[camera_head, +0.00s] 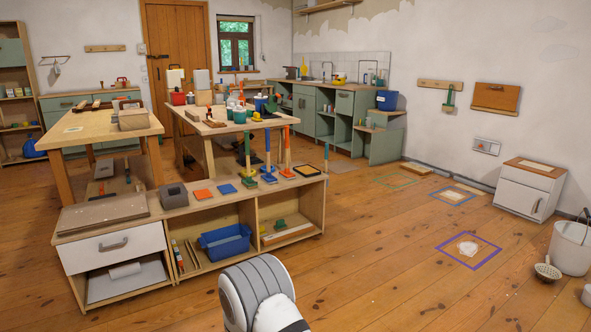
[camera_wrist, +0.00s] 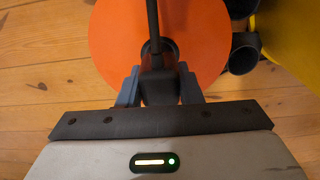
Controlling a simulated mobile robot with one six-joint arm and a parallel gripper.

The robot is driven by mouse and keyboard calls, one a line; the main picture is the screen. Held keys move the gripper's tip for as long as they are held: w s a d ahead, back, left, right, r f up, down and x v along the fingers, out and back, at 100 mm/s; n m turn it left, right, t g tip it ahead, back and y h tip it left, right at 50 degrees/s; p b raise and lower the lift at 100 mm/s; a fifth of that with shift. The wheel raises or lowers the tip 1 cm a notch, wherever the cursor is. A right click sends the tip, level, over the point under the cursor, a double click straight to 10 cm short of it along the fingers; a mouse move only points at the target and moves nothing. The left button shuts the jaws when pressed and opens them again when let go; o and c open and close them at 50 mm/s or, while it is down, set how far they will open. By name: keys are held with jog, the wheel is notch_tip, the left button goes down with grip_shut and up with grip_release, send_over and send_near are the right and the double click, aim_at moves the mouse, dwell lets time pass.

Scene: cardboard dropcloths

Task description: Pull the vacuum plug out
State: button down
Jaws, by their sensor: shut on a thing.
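In the wrist view, my gripper (camera_wrist: 158,84) is shut on a black plug (camera_wrist: 158,86), with one blue-grey finger on each side of it. A black cable (camera_wrist: 152,20) runs from the plug toward the top edge. Behind the plug is a round orange disc (camera_wrist: 108,45) with a dark round part at its middle, partly covered by the plug. I cannot tell whether the plug is seated in that part or clear of it. The head view shows neither the plug nor my gripper, only part of my arm at the bottom.
In the wrist view, a yellow body (camera_wrist: 290,35) with a black tube-like part (camera_wrist: 243,53) is close at right, above a plank floor. In the head view, a low shelf unit (camera_head: 225,210) stands ahead.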

jog(key=shift+r+p, duration=0.85)
jog(key=shift+r, duration=0.65)
